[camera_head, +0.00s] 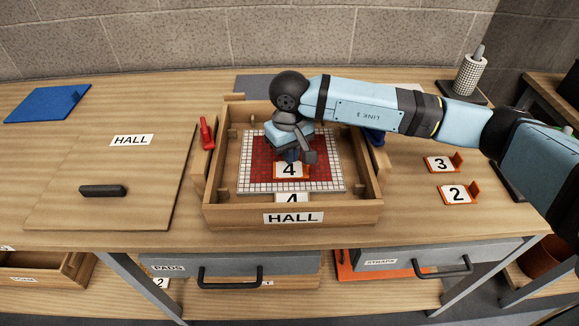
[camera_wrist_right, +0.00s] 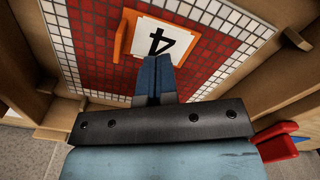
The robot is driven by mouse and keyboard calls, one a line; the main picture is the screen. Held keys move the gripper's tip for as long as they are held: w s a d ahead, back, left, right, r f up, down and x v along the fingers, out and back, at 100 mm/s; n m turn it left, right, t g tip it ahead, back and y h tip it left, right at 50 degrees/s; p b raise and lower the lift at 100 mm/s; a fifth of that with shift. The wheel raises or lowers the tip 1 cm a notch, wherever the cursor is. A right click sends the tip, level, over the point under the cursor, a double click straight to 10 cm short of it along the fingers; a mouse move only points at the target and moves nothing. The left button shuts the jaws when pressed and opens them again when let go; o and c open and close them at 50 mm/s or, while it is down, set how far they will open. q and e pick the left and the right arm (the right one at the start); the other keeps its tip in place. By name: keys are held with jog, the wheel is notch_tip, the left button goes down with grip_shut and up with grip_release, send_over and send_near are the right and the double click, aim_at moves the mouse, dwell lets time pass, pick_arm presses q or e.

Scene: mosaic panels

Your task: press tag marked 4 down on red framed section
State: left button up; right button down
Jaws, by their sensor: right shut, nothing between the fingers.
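The tag marked 4 (camera_head: 289,171), a white card with an orange holder, lies on the red section (camera_head: 258,160) of the mosaic panel, near its front edge. It also shows in the right wrist view (camera_wrist_right: 155,43). White tiles (camera_head: 244,182) border the red. The panel lies in a wooden tray labelled HALL (camera_head: 365,214). My right gripper (camera_head: 291,160) is over the tag, pointing down. In the right wrist view its blue fingers (camera_wrist_right: 157,60) are together, with their tips at the tag's edge. I cannot tell whether they touch it. My left gripper is not in view.
Tags 3 (camera_head: 439,164) and 2 (camera_head: 455,194) lie right of the tray. Another 4 label (camera_head: 292,198) shows at the tray's front. A red clamp (camera_head: 207,133) is on the left wall. A wooden lid (camera_head: 115,190) lies left; a blue board (camera_head: 46,103) lies behind it.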

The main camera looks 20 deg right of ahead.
notch_tip(320, 180, up, 5)
jog(key=shift+f+p, duration=0.15)
jog(key=shift+p, duration=0.45)
dwell(0.3)
